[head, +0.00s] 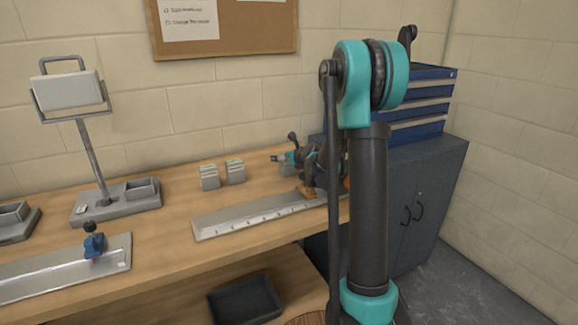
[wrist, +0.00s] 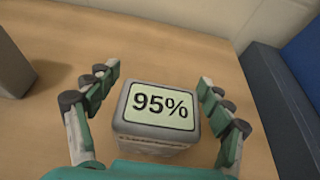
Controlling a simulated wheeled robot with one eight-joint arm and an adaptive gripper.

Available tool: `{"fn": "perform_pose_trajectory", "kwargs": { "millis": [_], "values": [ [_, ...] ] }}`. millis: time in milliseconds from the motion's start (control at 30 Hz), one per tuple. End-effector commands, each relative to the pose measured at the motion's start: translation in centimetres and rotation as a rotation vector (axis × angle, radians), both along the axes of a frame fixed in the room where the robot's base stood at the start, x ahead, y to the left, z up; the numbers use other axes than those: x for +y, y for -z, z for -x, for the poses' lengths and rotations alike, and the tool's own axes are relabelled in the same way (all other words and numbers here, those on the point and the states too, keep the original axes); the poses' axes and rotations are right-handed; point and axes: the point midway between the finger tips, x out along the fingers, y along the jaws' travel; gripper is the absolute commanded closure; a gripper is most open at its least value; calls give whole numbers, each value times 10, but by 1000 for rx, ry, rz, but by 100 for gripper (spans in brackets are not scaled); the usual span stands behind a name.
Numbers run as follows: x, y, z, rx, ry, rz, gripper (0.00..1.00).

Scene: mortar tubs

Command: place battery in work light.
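A grey battery (wrist: 155,118) with a screen reading 95% stands on the bench in the wrist view. My gripper (wrist: 160,80) is open, with one finger on each side of the battery and small gaps visible between them. In the head view my gripper (head: 284,158) is low over the bench and largely hides this battery. The work light (head: 70,90) stands at the left, its lamp on a post. Its grey base (head: 112,206) has an open-topped box (head: 143,188) at the right end, which looks empty.
Two more batteries (head: 209,178) (head: 235,172) stand between the work light and my gripper. A metal ruler (head: 250,213) lies in front of them. A blue clamp (head: 94,244) sits on a metal strip at front left. A blue drawer cabinet (head: 425,95) stands at right.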

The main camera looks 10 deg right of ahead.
Motion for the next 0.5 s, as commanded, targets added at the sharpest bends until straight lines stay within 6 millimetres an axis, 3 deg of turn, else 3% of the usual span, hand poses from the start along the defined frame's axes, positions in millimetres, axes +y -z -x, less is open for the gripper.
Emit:
{"fn": "perform_pose_trajectory", "kwargs": {
  "millis": [67, 500],
  "values": [
    [0, 0, 0, 0, 0, 0, 33],
    [0, 0, 0, 0, 0, 0, 88]
  ]
}}
